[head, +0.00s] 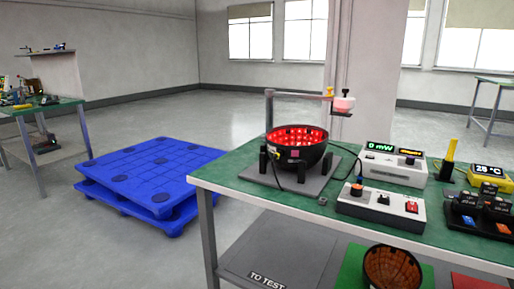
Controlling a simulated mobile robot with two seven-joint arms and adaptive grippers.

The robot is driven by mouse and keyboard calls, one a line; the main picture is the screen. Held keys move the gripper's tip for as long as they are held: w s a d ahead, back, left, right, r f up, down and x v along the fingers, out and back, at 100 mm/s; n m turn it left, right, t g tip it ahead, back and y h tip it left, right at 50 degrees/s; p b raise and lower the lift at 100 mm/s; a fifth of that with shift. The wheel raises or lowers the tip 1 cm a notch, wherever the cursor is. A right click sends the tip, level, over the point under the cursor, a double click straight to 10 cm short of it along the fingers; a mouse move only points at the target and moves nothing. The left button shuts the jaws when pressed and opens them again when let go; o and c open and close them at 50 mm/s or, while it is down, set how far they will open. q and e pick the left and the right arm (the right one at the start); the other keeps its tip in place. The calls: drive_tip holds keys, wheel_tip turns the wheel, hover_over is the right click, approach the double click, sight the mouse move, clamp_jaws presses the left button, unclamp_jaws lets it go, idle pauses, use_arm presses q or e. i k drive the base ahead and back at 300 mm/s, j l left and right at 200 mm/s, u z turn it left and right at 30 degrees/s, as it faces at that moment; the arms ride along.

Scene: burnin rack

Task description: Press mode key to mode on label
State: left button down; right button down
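A white meter box (394,172) stands on the green bench, with a green display (381,147) reading 0 mW and a smaller orange display (409,151) whose text is too small to read. It has a dark knob or key on its front. A white control box (381,212) in front of it carries an orange-and-blue knob, a black switch and a red switch (411,207). I cannot tell which control is the mode key. A black bowl (319,157) glowing red inside stands on a grey plate, with a small pink label (295,154) on its outside. Neither gripper is in view.
The green bench (232,168) has a lower shelf with a TO TEST sign (268,280) and another bowl (392,268). A yellow 25 °C display (489,171) and black holders stand at the right.

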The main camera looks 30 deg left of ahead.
sight(384, 198)
drive_tip(key=j, duration=1.9)
drive_tip(key=i, duration=0.1)
